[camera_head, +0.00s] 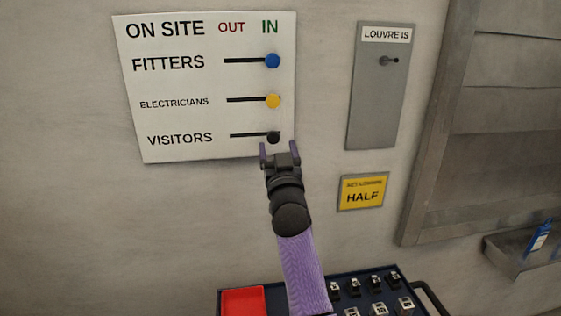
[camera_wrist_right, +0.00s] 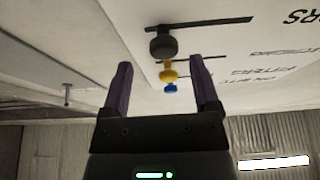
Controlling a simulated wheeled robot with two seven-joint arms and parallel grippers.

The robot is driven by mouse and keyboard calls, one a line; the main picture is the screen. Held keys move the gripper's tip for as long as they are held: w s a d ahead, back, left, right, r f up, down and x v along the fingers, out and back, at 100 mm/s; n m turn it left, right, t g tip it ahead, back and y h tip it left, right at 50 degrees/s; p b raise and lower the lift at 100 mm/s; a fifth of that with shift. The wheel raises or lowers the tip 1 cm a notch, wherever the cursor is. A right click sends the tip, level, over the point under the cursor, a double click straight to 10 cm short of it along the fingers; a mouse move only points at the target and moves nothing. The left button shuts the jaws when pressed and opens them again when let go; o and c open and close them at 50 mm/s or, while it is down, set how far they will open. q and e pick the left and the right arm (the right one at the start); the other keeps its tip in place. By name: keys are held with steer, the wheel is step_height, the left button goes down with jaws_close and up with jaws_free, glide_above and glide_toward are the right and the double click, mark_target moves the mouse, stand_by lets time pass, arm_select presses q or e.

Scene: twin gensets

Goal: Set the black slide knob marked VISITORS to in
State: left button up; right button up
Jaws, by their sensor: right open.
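The white ON SITE board (camera_head: 190,128) hangs on the wall. Its black VISITORS knob (camera_head: 273,137) sits at the right end of the bottom slot, under IN. My right gripper (camera_head: 279,150) is just below and in front of this knob, with its fingers pointing up at the board. In the right wrist view the fingers (camera_wrist_right: 160,85) are apart with nothing between them, and the black knob (camera_wrist_right: 163,46) lies beyond their tips. I see no contact. My left gripper is not in view.
The blue FITTERS knob (camera_head: 272,61) and yellow ELECTRICIANS knob (camera_head: 273,101) also sit at the IN end. A grey louvre panel (camera_head: 376,110) and a yellow HALF sign (camera_head: 362,193) are to the right. A red tray (camera_head: 243,300) is below.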

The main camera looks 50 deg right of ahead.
steer(key=v, duration=0.6)
steer(key=shift+s+a+f, duration=0.15)
steer(key=shift+s+a, duration=0.05)
